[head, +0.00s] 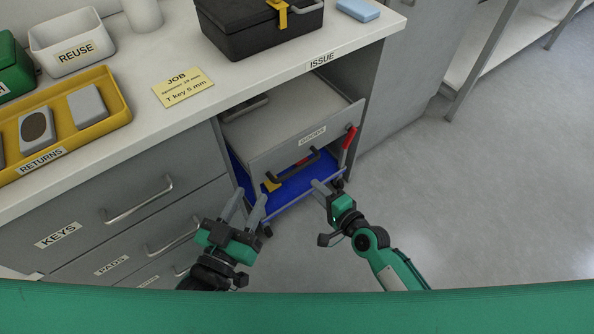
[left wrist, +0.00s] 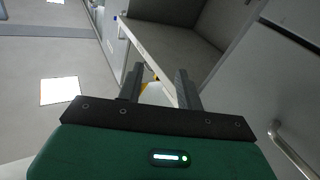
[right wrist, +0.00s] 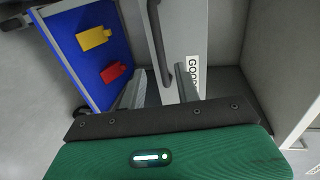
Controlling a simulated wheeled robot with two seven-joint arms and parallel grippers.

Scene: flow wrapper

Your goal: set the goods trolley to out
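The goods trolley shows in the head view as a grey front panel (head: 275,146) labelled GOODS with a black bar handle (head: 292,165), under the ISSUE counter. In the right wrist view its label (right wrist: 192,75) and handle (right wrist: 160,45) are close by. My right gripper (head: 325,187) is open, below and right of the handle. Its fingers (right wrist: 160,92) straddle the handle's line of sight; I cannot tell if they touch anything. My left gripper (head: 244,205) is open and empty, left of the handle and lower in the picture.
A blue tray (head: 297,188) below the panel holds a yellow tag (right wrist: 93,37) and a red tag (right wrist: 114,71). A red-handled lever (head: 348,141) stands at the panel's right. Closed drawers (head: 137,207) are at left. The floor (head: 480,190) at right is clear.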

